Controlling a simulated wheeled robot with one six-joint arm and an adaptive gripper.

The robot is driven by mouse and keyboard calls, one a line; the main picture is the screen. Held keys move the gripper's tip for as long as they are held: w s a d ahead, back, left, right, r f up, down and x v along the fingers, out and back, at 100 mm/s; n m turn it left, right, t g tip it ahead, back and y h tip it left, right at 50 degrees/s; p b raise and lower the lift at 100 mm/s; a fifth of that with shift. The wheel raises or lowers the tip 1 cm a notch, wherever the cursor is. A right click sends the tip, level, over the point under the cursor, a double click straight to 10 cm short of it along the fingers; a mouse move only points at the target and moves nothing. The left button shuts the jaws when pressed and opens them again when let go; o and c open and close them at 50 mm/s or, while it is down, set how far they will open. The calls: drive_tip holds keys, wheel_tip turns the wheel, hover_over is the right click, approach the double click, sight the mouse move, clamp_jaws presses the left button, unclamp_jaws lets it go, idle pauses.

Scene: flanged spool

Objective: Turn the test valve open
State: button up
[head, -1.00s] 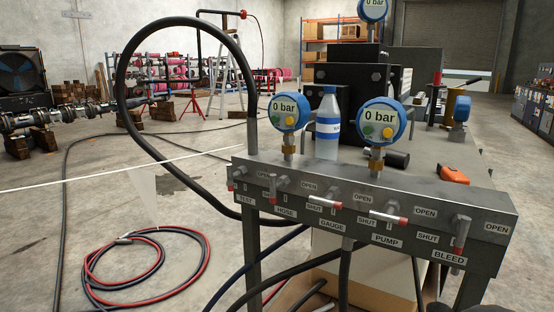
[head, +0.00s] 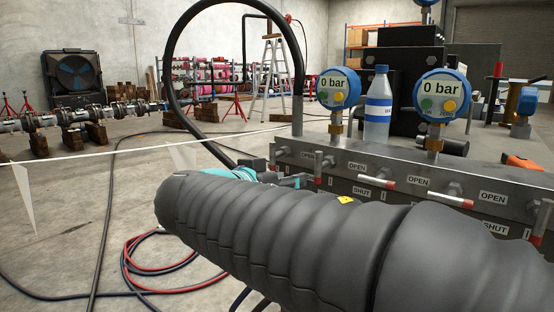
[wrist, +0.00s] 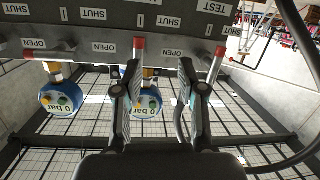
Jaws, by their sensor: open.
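The test valve handle (wrist: 218,64) has a red tip and stands lengthwise in the wrist view, below the TEST label (wrist: 214,6). My gripper (wrist: 158,66) is open and empty in front of the panel. Its right finger is just left of the test handle; its left finger overlaps the hose valve handle (wrist: 136,52). I cannot tell whether either finger touches. In the head view, my gripper (head: 275,177) shows only as turquoise and grey parts at the panel's left end. My dark arm hides the lower panel there.
The valve panel (head: 345,160) carries further handles, including the gauge handle (head: 376,182) and pump handle (head: 450,200), and two gauges reading 0 bar. A bottle (head: 378,110) stands behind it. A black hose (head: 172,65) arches at left. Open floor lies left, with a coiled hose (head: 128,265).

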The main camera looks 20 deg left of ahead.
sight(271, 150)
drive_tip(key=s+a+r+t+y, duration=0.1)
drive_tip(key=s+a+r+t, duration=0.2)
drive_tip(key=a, duration=0.6)
drive_tip(key=shift+m, duration=0.3)
drive_tip(key=x, duration=0.9)
drive_tip(key=f+p+x, duration=0.1)
drive_tip(key=x, duration=0.4)
clamp_jaws()
